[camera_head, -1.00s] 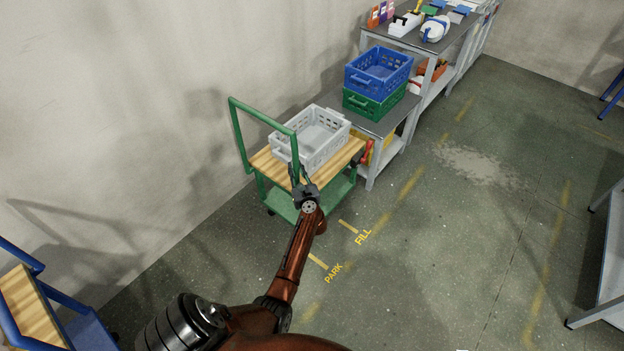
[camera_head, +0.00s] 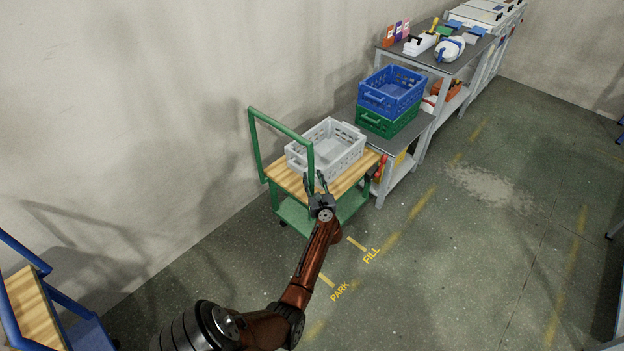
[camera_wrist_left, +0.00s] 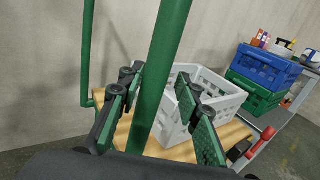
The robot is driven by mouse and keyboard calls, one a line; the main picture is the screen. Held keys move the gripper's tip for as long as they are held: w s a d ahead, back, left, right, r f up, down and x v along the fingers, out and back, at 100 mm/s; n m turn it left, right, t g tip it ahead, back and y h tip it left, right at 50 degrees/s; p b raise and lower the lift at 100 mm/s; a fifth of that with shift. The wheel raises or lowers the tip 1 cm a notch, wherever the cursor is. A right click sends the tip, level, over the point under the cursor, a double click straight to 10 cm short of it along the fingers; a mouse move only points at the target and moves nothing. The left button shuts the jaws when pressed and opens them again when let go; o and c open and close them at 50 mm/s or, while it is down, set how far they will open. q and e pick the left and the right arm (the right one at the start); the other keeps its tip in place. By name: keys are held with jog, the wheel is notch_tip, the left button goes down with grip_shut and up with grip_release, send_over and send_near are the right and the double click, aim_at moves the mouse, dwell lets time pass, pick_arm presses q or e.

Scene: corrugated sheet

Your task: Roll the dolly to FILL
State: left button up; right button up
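The dolly (camera_head: 286,178) has a wooden deck, a green frame and a lower green shelf; it stands beside the wall. Its green push handle (camera_head: 281,128) rises at its left end. My left gripper (camera_head: 318,182) is at the handle's near post. In the left wrist view the post (camera_wrist_left: 162,70) passes between the spread fingers (camera_wrist_left: 155,95), with a gap on the right side. The yellow FILL mark (camera_head: 371,256) and PARK mark (camera_head: 340,291) are on the floor to the dolly's near right. My right gripper is not in view.
A light grey crate (camera_head: 337,160) sits on the dolly. A bench (camera_head: 402,150) with blue (camera_head: 391,95) and green (camera_head: 387,124) crates stands close past the dolly's right end. A blue-framed cart (camera_head: 30,305) is at lower left.

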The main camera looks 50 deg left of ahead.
pick_arm(q)
jog(key=shift+o, duration=0.3)
jog(key=shift+s+a, duration=0.1)
jog(key=shift+s, duration=0.05)
jog(key=shift+s, duration=0.1)
jog(key=v, duration=1.2)
